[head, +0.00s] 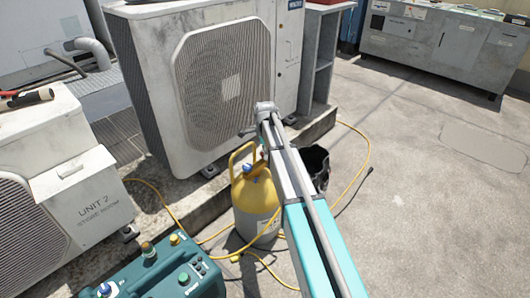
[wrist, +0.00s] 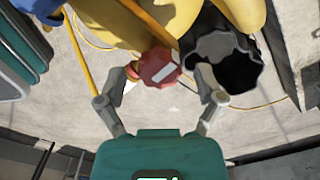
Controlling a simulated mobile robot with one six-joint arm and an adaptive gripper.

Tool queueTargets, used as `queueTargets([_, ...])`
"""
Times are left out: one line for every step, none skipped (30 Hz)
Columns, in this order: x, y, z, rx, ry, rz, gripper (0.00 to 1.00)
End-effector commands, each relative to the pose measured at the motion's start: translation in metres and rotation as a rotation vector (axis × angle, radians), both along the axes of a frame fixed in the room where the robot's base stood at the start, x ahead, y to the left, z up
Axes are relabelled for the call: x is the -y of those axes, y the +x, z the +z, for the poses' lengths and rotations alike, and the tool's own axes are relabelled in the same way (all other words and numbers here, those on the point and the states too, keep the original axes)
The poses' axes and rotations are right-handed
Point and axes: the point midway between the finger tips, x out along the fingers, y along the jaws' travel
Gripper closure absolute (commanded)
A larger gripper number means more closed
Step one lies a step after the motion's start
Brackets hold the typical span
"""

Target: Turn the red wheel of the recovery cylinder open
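The yellow recovery cylinder (head: 255,205) stands on the ground in the head view, partly covered by my arm. A blue valve knob (head: 247,168) shows at its top. The red wheel (wrist: 157,68), with a white bar mark on its face, is near the centre of the wrist view. The yellow cylinder body (wrist: 112,18) is behind it. My gripper (wrist: 168,72) is open, with one finger on each side of the wheel. The left fingertip is close to the wheel's edge; I cannot tell whether it touches. The right fingertip is apart from it.
A black bucket (head: 315,163) stands right beside the cylinder; it also shows in the wrist view (wrist: 222,47). Yellow hoses (head: 358,180) lie on the ground. A large condenser (head: 205,80) stands behind, a teal machine (head: 160,272) at front left. The right-hand floor is clear.

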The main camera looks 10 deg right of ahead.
Motion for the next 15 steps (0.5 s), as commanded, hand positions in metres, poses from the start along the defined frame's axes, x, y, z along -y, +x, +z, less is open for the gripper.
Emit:
queueTargets([0.0, 0.0, 0.0, 0.0, 0.0, 0.0, 0.25])
queueTargets([-0.0001, 0.0, 0.0, 0.0, 0.0, 0.0, 0.3])
queueTargets([-0.0001, 0.0, 0.0, 0.0, 0.0, 0.0, 0.38])
queueTargets([-0.0001, -0.0001, 0.0, 0.0, 0.0, 0.0, 0.43])
queueTargets([-0.0001, -0.0001, 0.0, 0.0, 0.0, 0.0, 0.49])
queueTargets([-0.0001, -0.0001, 0.0, 0.0, 0.0, 0.0, 0.56])
queueTargets([-0.0001, -0.0001, 0.0, 0.0, 0.0, 0.0, 0.62])
queueTargets([-0.0001, 0.0, 0.0, 0.0, 0.0, 0.0, 0.67])
queueTargets([-0.0001, 0.0001, 0.0, 0.0, 0.0, 0.0, 0.75])
queueTargets([-0.0002, 0.0001, 0.0, 0.0, 0.0, 0.0, 0.8])
queueTargets([-0.0002, 0.0001, 0.0, 0.0, 0.0, 0.0, 0.86])
queueTargets([-0.0002, 0.0002, 0.0, 0.0, 0.0, 0.0, 0.93])
queueTargets([-0.0002, 0.0002, -0.0001, 0.0, 0.0, 0.0, 0.95])
queueTargets([-0.0002, 0.0002, -0.0001, 0.001, 0.0, 0.0, 0.95])
queueTargets([-0.0002, 0.0003, -0.0001, 0.001, 0.0, 0.001, 0.95])
